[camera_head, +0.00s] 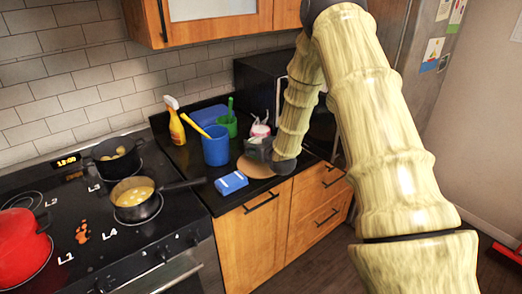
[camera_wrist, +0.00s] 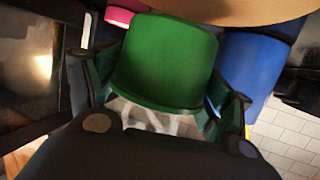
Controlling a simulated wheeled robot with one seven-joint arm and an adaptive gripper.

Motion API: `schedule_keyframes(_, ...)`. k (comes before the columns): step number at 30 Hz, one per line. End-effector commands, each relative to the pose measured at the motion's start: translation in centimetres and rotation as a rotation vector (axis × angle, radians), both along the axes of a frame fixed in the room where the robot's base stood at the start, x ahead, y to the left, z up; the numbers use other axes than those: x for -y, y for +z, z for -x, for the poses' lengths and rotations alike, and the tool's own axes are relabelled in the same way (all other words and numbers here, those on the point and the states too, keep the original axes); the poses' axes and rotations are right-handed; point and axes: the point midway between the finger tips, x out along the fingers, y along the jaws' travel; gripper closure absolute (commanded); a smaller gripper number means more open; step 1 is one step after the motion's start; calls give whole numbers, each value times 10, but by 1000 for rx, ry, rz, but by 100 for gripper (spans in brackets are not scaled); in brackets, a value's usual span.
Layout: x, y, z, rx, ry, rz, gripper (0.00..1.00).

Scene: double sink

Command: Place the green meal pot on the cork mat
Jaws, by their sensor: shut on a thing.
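The green meal pot (camera_wrist: 165,60) sits between the fingers of my gripper (camera_wrist: 160,95) in the wrist view, with one finger along each side. My gripper is shut on it. In the head view my gripper (camera_head: 257,149) is low over the counter at the cork mat, and I cannot make out the held pot there. The round tan cork mat (camera_head: 255,169) lies on the black counter, partly covered by my gripper and arm. Its edge also shows at the top of the wrist view (camera_wrist: 230,9). I cannot tell whether the pot touches the mat.
A blue cup (camera_head: 215,148) with a yellow-handled brush stands left of my gripper. A spray bottle (camera_head: 176,126) is farther left. A blue-and-white box (camera_head: 231,183) lies in front. The stove holds pots.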

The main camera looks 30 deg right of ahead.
Motion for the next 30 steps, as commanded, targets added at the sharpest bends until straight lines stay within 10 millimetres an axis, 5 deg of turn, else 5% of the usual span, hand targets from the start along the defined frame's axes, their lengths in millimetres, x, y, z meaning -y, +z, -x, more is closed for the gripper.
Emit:
schedule_keyframes(10,2,-30,2,-3,-3,0,56)
schedule_keyframes(24,1,-36,2,-2,-2,0,56)
schedule_keyframes(25,1,-37,3,-3,-2,0,18)
schedule_keyframes(28,1,-36,3,-3,-2,-1,0)
schedule_keyframes(30,1,-36,3,-3,-2,-1,0)
